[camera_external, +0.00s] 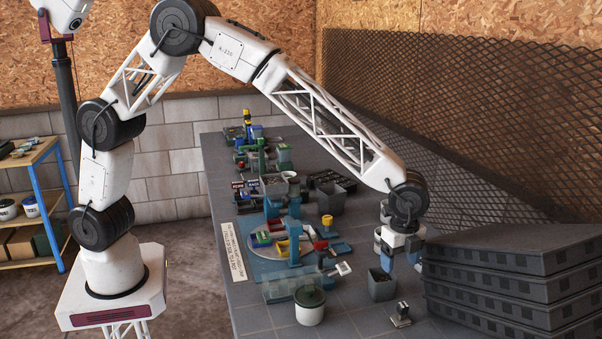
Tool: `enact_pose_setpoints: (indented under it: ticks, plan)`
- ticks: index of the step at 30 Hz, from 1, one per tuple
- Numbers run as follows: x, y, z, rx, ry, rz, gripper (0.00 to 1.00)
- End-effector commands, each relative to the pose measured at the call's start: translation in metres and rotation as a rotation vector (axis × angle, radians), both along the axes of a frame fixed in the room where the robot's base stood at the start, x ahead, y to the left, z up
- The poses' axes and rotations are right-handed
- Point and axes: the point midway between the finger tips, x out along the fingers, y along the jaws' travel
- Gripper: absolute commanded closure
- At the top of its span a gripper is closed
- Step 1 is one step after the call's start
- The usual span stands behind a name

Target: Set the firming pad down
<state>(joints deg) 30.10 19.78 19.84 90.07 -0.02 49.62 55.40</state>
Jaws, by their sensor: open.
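My gripper (401,261) is at the right side of the table, with its blue fingers apart and pointing down. No object shows between the fingers. A small grey block with an upright piece on top (401,315) stands on the table near the front, below and apart from my gripper. It may be the firming pad, but it is too small to be sure. A dark square pot (382,286) stands just in front of my gripper in the picture, slightly left of it.
A stack of dark trays (515,285) rises close to the right of my gripper. A lidded pot (310,306) stands at the front left. The blue mixer station (290,235) and several small containers crowd the table's middle. Bare table shows between the lidded pot and grey block.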

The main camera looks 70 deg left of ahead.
Motion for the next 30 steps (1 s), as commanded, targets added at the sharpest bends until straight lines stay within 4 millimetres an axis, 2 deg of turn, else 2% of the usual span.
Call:
enact_pose_setpoints:
  ticks: [6, 14, 21, 30]
  plan:
    - [-0.017, 0.055, 0.051, -0.013, -0.018, 0.125, 0.3]
    - [-0.05, 0.123, 0.105, -0.028, -0.037, 0.292, 0.3]
    - [-0.089, 0.183, 0.147, -0.044, -0.055, 0.445, 0.3]
    - [-0.148, 0.252, 0.188, -0.065, -0.077, 0.636, 0.3]
